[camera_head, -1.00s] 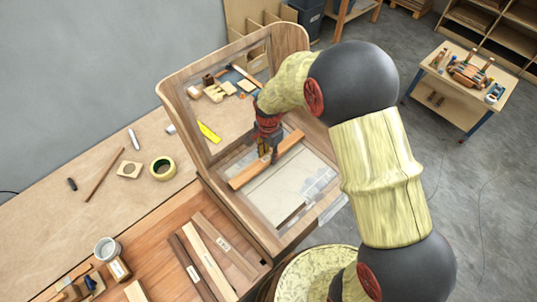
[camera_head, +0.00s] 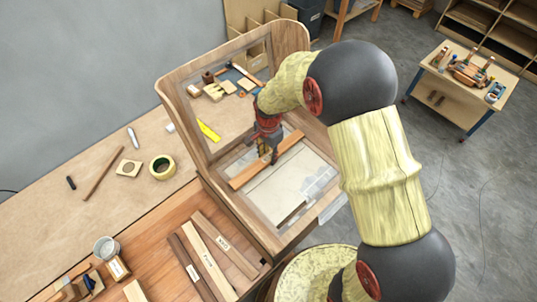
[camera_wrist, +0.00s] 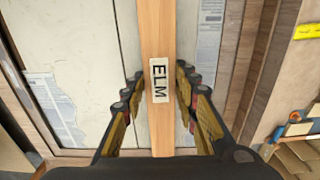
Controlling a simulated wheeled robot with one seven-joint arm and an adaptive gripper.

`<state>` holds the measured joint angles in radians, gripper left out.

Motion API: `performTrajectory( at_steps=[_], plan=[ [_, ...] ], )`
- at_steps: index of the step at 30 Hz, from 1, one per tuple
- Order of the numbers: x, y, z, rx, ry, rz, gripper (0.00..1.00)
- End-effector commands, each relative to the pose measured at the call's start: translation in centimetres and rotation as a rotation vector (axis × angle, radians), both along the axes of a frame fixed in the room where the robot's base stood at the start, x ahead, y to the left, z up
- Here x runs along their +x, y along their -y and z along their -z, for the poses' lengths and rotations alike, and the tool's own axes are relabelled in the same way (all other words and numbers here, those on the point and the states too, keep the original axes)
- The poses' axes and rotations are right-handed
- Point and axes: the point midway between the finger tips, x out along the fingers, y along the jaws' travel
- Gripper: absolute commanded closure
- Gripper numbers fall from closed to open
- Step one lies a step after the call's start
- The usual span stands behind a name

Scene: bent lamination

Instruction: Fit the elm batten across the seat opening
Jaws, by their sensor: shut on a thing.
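The elm batten (camera_head: 285,149) is an orange-brown strip with a white ELM label. It lies across the seat opening (camera_head: 262,205) of the wooden chair frame (camera_head: 211,178). In the wrist view the batten (camera_wrist: 158,30) runs straight up the middle between the fingers. My gripper (camera_head: 268,158) is shut on the batten near its middle, and the fingers (camera_wrist: 160,78) stand on both sides of the label. The batten's two ends reach towards opposite sides of the frame. I cannot tell whether they rest in seats there.
Several labelled battens (camera_head: 208,262) lie on the bench at lower left. Tape (camera_head: 162,167), a wooden rod (camera_head: 104,173) and a metal can (camera_head: 106,248) are on the bench. A yellow tool (camera_head: 208,131) shows through the chair's back opening. A tool cart (camera_head: 462,78) stands at far right.

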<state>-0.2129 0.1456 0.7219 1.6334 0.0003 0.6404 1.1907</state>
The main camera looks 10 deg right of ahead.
Motion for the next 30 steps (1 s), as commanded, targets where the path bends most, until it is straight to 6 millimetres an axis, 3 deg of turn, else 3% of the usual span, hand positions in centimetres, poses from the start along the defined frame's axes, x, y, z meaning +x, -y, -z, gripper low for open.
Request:
performTrajectory(
  at_steps=[5,6,15,25,30],
  plan=[
    [0.0,0.0,0.0,0.001,0.001,0.000,1.00],
    [0.0,0.0,0.0,0.001,0.001,0.000,0.69],
    [0.0,0.0,0.0,0.000,0.000,0.000,0.52],
    [0.0,0.0,-0.1,0.000,0.000,0.000,0.49],
    [0.0,0.0,-1.4,0.000,0.001,0.000,0.49]
  ],
)
